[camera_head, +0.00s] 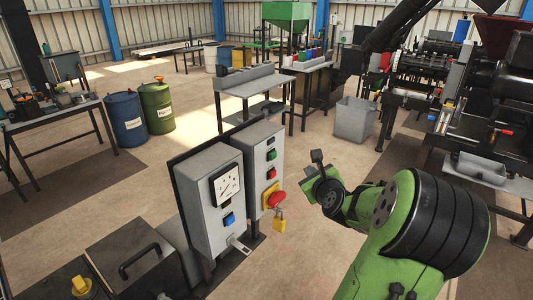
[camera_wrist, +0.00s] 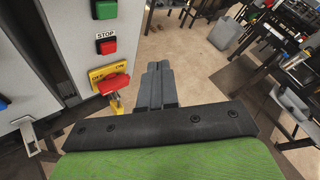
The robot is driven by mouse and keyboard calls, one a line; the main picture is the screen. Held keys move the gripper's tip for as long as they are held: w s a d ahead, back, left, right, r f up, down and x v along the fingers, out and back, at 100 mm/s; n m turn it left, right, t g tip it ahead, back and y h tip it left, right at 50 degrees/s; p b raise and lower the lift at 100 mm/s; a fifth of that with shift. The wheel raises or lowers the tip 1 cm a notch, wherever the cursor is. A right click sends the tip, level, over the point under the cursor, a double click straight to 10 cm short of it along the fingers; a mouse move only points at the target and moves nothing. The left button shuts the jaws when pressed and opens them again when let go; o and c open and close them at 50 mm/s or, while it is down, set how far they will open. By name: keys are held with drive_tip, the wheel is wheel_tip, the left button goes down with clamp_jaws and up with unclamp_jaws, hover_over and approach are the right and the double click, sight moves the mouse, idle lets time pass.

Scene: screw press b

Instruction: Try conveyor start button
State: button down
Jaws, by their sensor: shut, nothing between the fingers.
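A grey control box (camera_head: 260,146) carries a green button (camera_head: 271,155), a red button (camera_head: 271,173) below it and a red rotary switch (camera_head: 277,199) on a yellow plate. In the wrist view the green button (camera_wrist: 105,9) sits at the top edge, above the STOP label (camera_wrist: 105,35) and the red button (camera_wrist: 107,47). Any label above the green button is out of that view. A yellow padlock (camera_head: 279,218) hangs at the switch. My gripper (camera_wrist: 159,68) is shut and empty, to the right of the box and apart from the buttons.
A second grey box (camera_head: 211,200) with a gauge (camera_head: 228,186) and blue button (camera_head: 229,219) stands left of the control box. A grey bin (camera_head: 355,120) and a bench (camera_head: 247,91) stand behind. Machinery fills the right. Open floor lies between the box and bin.

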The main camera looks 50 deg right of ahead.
sight(274, 156)
drive_tip(key=w, duration=0.8)
drive_tip(key=shift+w+a, duration=0.35)
idle(1.8)
drive_tip(key=shift+w, duration=0.45)
drive_tip(key=shift+w+a, duration=0.1)
drive_tip(key=shift+w, duration=0.35)
idle(0.5)
drive_tip(key=shift+s, duration=0.9)
